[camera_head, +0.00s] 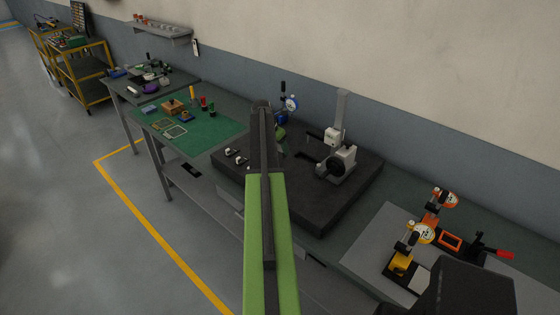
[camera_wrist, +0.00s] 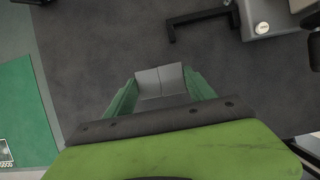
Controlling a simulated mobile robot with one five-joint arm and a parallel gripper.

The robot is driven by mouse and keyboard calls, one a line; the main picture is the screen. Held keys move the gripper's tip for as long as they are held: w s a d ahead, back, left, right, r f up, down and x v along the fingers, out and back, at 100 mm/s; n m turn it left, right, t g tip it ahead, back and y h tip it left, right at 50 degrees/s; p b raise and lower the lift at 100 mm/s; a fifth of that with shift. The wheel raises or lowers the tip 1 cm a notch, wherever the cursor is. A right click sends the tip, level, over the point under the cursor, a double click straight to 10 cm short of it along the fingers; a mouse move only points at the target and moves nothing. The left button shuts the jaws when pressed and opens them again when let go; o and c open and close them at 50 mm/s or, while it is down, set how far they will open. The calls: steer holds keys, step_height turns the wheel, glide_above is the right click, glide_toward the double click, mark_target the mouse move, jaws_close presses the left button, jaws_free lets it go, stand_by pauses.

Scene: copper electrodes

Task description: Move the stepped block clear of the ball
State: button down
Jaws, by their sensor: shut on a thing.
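In the wrist view my gripper (camera_wrist: 160,80) has its two green fingers on either side of a grey block (camera_wrist: 161,88) and is shut on it. The block shows a lighter face with a seam and a darker lower part, which fits the stepped block. It is over the dark granite plate (camera_wrist: 90,60); I cannot tell whether it touches the plate. In the head view my arm hides the block, and only a bit of green beside the arm's end may be my gripper (camera_head: 280,132). I cannot make out the ball in either view.
A grey measuring stand (camera_head: 338,163) stands on the granite plate (camera_head: 318,214), right of my arm. Small metal parts (camera_head: 238,159) lie at the plate's left. A dial gauge (camera_head: 291,103) is behind. A green mat (camera_head: 205,140) with tools lies left; orange gauges (camera_head: 440,200) stand right.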

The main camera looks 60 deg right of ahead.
steer(key=shift+f+b, duration=1.9)
steer(key=shift+f, duration=0.05)
steer(key=shift+r, duration=0.25)
steer(key=shift+f, duration=0.2)
steer(key=shift+c, duration=1.6)
jaws_free()
steer(key=shift+r, duration=0.1)
steer(key=p+v, duration=1.1)
steer(key=v, duration=0.1)
steer(key=shift+a, duration=0.15)
